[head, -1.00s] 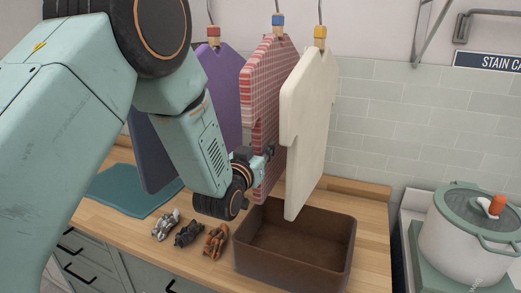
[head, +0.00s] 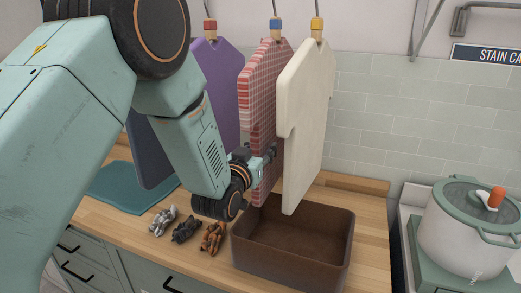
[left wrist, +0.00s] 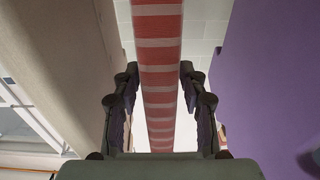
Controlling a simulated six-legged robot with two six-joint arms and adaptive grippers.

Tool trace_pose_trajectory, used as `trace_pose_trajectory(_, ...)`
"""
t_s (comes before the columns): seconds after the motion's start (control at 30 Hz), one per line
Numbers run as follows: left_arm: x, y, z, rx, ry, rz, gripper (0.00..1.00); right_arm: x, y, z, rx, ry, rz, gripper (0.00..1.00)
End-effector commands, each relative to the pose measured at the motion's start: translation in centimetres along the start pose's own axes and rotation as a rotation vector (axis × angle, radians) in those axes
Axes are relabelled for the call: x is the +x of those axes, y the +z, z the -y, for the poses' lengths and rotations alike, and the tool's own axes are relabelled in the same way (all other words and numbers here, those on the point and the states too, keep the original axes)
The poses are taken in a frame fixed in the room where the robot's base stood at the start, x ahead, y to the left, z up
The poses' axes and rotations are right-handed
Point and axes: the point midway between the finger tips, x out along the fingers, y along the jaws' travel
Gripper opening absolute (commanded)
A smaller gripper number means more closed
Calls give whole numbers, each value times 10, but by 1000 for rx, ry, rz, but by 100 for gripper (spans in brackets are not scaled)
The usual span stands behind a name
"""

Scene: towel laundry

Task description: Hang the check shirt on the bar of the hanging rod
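The check shirt (head: 263,100), red and white, hangs upright under a blue clip between a purple shirt (head: 213,85) and a cream shirt (head: 306,115). The bar is out of the picture. The purple shirt (left wrist: 270,80) is right of the fingers there. My right gripper is not in view.
A brown open bin (head: 292,285) stands on the wooden counter under the shirts. Several small figures (head: 186,230) lie left of it, and a teal mat (head: 125,188) lies further left. A white pot (head: 465,235) stands at the right.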

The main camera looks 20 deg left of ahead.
Motion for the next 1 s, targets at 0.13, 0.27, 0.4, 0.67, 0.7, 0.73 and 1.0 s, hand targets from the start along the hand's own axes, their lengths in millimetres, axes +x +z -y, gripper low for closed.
trace_pose_trajectory(0.13,0,1,0,0,0,2,50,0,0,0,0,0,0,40)
trace_pose_trajectory(0.27,0,1,0,0,0,2,50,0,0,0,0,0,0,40)
trace_pose_trajectory(0.4,-3,2,0,0,0,5,50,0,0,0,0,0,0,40)
trace_pose_trajectory(0.67,-38,1,0,0,-1,6,50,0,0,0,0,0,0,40)
trace_pose_trajectory(0.7,-46,2,1,0,-1,5,50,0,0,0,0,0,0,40)
trace_pose_trajectory(0.73,-51,2,1,0,-1,6,50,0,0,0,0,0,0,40)
trace_pose_trajectory(1.0,-98,1,1,-2,0,5,50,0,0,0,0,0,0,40)
